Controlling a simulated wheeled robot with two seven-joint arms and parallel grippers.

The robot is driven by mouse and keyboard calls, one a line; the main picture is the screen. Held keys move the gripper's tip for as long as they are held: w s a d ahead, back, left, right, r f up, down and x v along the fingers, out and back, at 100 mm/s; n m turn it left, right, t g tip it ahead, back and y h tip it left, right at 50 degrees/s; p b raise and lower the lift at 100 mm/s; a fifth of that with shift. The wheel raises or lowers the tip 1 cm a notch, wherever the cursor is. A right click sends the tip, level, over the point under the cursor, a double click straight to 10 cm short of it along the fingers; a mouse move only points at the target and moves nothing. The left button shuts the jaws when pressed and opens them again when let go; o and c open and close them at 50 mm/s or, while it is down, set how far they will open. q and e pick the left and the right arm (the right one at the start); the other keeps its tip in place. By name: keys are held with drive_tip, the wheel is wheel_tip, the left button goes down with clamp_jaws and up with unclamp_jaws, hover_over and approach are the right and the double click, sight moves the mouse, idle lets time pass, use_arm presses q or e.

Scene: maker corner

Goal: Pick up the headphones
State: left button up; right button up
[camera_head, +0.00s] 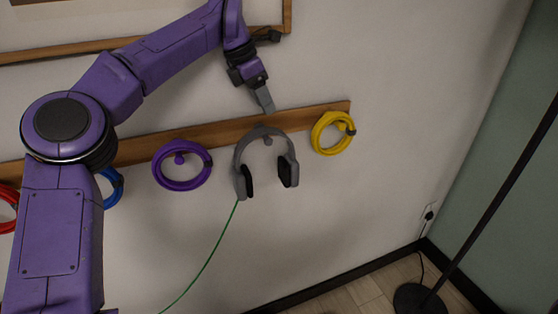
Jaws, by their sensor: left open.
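The grey headphones (243,153) with dark ear pads hang from a peg on a wooden wall rail. A thin green cable runs down from their left ear cup. My left arm comes in from the left, and my left gripper (266,100) is just above the top of the headband. The gripper is open and appears empty; from this angle a gap to the headband cannot be judged. The headphones hang upright on their peg. My right gripper is not in view.
On the wooden rail (222,132), a purple cable coil (157,172) hangs left of the headphones and a yellow coil (318,133) right. Blue (117,186) and red (8,194) coils are partly hidden by my arm. A dark pole stand (420,299) stands at right.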

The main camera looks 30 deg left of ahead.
sight(274, 129)
use_arm(q)
drive_tip(key=shift+r, duration=0.35)
drive_tip(key=f, duration=0.2)
drive_tip(key=s+f, duration=0.1)
drive_tip(key=shift+d, duration=0.35)
drive_tip(key=shift+d+f, duration=0.1)
drive_tip(key=shift+f, duration=0.25)
drive_tip(key=x, duration=0.3)
drive_tip(key=w+p+x, duration=0.1)
drive_tip(key=x, duration=0.2)
drive_tip(key=shift+w, duration=0.2)
drive_tip(key=shift+s, duration=0.35)
drive_tip(key=shift+w, duration=0.1)
clamp_jaws()
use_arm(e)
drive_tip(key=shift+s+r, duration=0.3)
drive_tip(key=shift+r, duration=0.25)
